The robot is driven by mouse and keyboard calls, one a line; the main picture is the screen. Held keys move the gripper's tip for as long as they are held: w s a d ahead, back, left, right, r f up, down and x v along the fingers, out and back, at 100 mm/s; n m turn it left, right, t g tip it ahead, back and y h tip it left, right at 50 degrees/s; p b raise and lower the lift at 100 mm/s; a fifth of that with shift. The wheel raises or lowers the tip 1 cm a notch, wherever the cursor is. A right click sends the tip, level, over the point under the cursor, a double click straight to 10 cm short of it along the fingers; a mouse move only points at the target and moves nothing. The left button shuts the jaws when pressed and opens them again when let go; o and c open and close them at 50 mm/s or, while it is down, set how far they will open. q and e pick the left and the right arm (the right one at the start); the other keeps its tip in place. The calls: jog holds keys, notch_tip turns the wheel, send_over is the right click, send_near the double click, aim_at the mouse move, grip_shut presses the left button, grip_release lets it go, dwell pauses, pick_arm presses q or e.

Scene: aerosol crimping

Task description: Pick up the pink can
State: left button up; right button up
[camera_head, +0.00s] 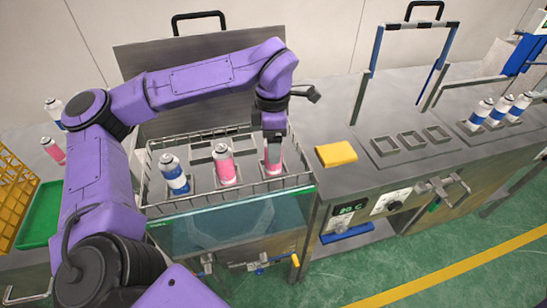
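Two pink-and-white cans stand upright in the wire basket (305,183): one in the middle (227,173) and one at the right (273,164). My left gripper (273,138) points down at the top of the right pink can, and its fingers cover that can's upper part. I cannot tell whether the fingers are closed on it. A blue-and-white can (176,180) stands at the left of the basket. Another pink can (54,151) is outside the basket, at the far left behind my arm. My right gripper is out of view.
The basket sits over a glass-fronted water tank (230,228) with a raised metal lid behind. A yellow sponge (336,153) lies to its right, then empty square holders (411,142) and several blue-and-white cans (498,113). A green tray (42,215) and yellow crate (12,195) are at left.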

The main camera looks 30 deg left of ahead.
aim_at(271, 170)
pick_arm(q)
notch_tip(271, 170, down, 3)
jog(key=shift+d+r, duration=0.1)
jog(key=shift+d, duration=0.05)
jog(key=c, duration=1.1)
jog(key=shift+c, duration=0.6)
jog(key=shift+r, duration=0.15)
